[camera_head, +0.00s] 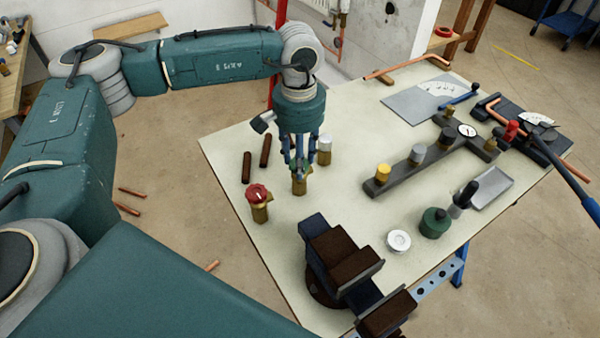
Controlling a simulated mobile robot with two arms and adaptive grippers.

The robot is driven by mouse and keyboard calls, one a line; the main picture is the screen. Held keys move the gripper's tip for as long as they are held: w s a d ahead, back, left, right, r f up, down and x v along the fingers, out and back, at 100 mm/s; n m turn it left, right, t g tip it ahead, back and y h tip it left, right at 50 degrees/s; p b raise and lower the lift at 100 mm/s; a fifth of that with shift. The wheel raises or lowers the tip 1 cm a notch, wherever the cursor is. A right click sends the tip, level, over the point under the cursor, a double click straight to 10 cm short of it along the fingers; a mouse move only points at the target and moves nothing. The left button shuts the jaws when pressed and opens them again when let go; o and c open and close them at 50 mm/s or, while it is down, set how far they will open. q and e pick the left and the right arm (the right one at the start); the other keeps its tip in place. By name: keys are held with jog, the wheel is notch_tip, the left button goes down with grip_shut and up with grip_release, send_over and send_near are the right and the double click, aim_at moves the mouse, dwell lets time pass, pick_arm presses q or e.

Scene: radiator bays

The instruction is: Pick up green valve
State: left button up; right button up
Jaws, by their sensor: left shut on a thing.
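My left gripper (299,170) points down at the left part of the table, shut on a brass valve (299,186). The fingers cover the top of this valve; a hint of green shows between them, but the cap colour is hard to make out. The valve looks upright, at or close to the tabletop; I cannot tell whether it touches. A red-capped brass valve (258,203) stands to its lower left. A valve with a pale cap (324,151) stands just behind it to the right. My right gripper is not in view.
Two dark brown rods (247,167) lie left of the gripper. A large vise (338,262) stands at the front edge. A dark manifold bar (410,166) with yellow and grey knobs lies to the right. A green can (435,223) and a white roll (398,241) stand near the vise.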

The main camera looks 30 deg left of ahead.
pick_arm(q)
jog(key=shift+w+r, duration=0.1)
jog(key=shift+r, duration=0.15)
jog(key=shift+r+p, duration=0.55)
jog(key=shift+r, duration=0.85)
jog(key=shift+r+p, duration=1.1)
jog(key=shift+r, duration=1.05)
